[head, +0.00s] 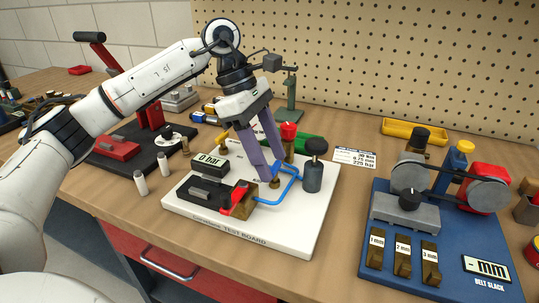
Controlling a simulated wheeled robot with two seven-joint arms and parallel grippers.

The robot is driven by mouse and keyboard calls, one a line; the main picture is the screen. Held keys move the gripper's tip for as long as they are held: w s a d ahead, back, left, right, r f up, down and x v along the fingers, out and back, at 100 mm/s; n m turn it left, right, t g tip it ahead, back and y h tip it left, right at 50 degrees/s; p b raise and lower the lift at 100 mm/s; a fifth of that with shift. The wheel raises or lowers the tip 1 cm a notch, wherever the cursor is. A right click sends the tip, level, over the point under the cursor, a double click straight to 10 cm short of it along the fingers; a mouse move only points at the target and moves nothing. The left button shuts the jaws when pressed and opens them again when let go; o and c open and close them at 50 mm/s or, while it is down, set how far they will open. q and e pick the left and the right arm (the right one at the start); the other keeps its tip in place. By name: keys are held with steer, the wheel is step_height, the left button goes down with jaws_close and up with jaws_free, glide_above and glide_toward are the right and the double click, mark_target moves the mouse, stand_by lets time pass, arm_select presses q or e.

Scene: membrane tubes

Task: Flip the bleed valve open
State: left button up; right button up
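The white test board (281,235) lies on the bench. It carries a black and red block (238,197), a blue bent tube (289,187), a black "0 bar" display (210,162) and a dark cylinder with a black knob (313,172). A small brass fitting (275,183) sits beside the tube. I cannot tell for certain which part is the bleed valve. My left gripper (273,169) points down over the board, its purple fingers apart, tips close above the brass fitting. Contact is unclear. A red-topped part (288,131) is partly hidden behind the fingers. My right gripper is out of view.
A blue belt-slack board (345,251) with pulleys stands at the right. A black board with red parts (118,150) lies at the left. A yellow tray (413,131) and a label card (354,158) are behind. Two small white bottles (166,167) stand left of the test board.

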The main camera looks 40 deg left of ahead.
arm_select(q)
steer(key=shift+r, duration=0.15)
steer(key=p+v, duration=0.1)
steer(key=v, duration=0.9)
steer(key=shift+s+a, duration=0.1)
stand_by(0.4)
